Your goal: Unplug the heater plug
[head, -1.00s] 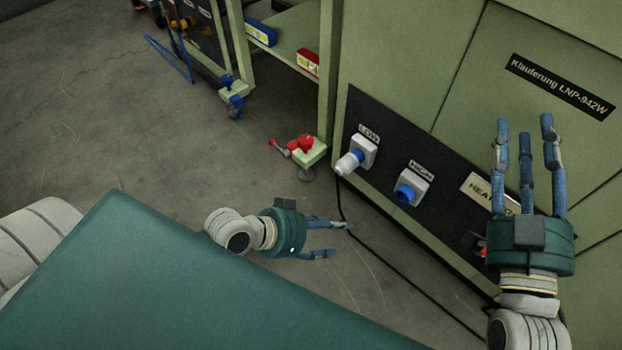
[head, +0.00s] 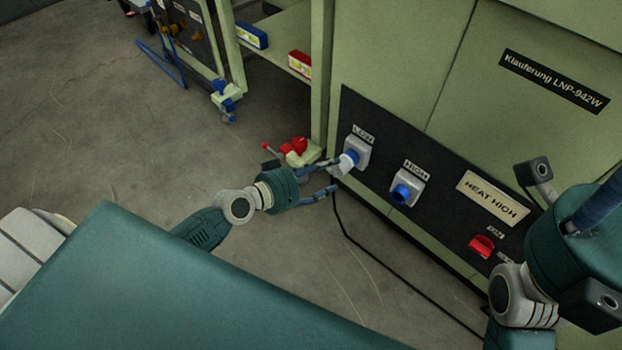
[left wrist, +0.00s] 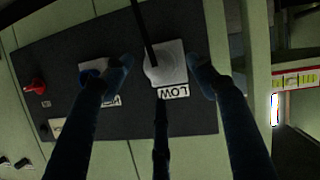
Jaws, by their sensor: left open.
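Contact cannot be told. The blue HIGH socket (head: 401,194) is empty, right of LOW. My right gripper (head: 597,212) is at the right edge of the head view, partly cut off; its fingertips are hidden.
The black cable (head: 380,262) hangs to the floor. A red clamp-like part (head: 297,147) on a green foot stands behind my left gripper. Open floor (head: 110,145) lies to the left.

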